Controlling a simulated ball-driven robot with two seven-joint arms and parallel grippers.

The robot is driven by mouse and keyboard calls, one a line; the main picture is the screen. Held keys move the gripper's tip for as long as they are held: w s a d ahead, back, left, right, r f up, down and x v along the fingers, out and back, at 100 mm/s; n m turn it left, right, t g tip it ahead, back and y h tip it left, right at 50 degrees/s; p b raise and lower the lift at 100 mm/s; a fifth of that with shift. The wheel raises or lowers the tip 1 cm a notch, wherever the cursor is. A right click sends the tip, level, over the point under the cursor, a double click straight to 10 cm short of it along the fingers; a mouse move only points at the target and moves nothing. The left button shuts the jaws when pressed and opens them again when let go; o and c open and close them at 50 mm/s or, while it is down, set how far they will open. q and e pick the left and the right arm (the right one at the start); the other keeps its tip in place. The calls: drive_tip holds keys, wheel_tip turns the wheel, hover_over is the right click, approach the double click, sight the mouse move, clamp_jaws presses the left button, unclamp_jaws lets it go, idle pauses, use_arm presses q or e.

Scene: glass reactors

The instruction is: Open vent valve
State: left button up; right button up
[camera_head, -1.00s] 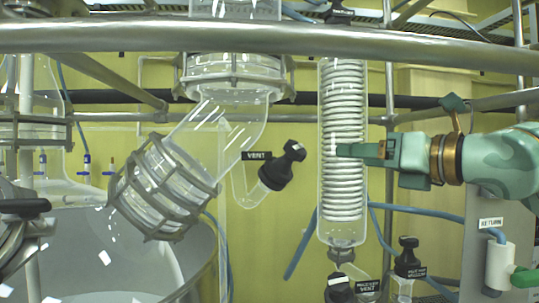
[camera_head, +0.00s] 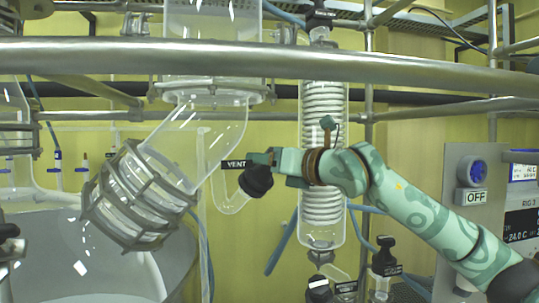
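The vent valve is a black knob (camera_head: 256,180) on a short, bent glass side arm (camera_head: 229,200), with a black "VENT" label (camera_head: 236,164) beside it. My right gripper (camera_head: 262,160) comes in from the right, in front of the coiled condenser (camera_head: 322,105). Its fingertips are at the top of the knob and overlap it in the picture. Whether they touch or grip it cannot be told, and the finger gap is hidden.
A metal rail (camera_head: 400,66) crosses the view above my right arm. A caged glass flange (camera_head: 138,197) is left of the valve. More black-knobbed valves (camera_head: 385,258) stand below the condenser. A control panel (camera_head: 475,165) with an OFF label is at the right.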

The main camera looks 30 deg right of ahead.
drive_tip(key=shift+w+a, duration=0.15)
drive_tip(key=shift+w, duration=0.3)
drive_tip(key=shift+s, duration=0.1)
drive_tip(key=c, duration=1)
drive_tip(key=shift+n+y, duration=0.3)
